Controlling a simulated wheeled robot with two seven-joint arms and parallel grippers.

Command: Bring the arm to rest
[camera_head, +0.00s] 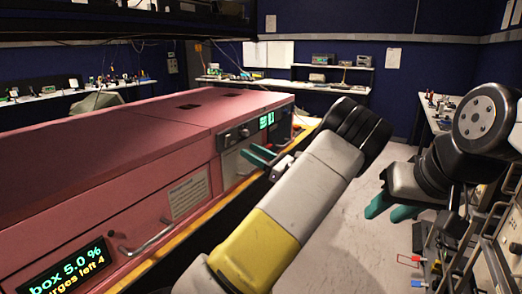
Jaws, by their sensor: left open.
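My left arm, grey with a yellow band, rises from the bottom centre and bends at a black joint. My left gripper (262,157) has teal fingers. It is open, with nothing seen between the fingers, in front of the right part of the pink enclosure's front. The picture does not show whether it touches there. My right gripper (388,207), also with teal fingers, points down and left at the right side. I see nothing held in it, but its finger gap is unclear.
The long pink enclosure (110,140) fills the left, with a metal handle (147,238) and a lit display (66,265) reading "box 5.0 %". A control panel (257,132) is at its right end. Equipment (490,268) stands at the lower right. Open floor (352,215) lies between.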

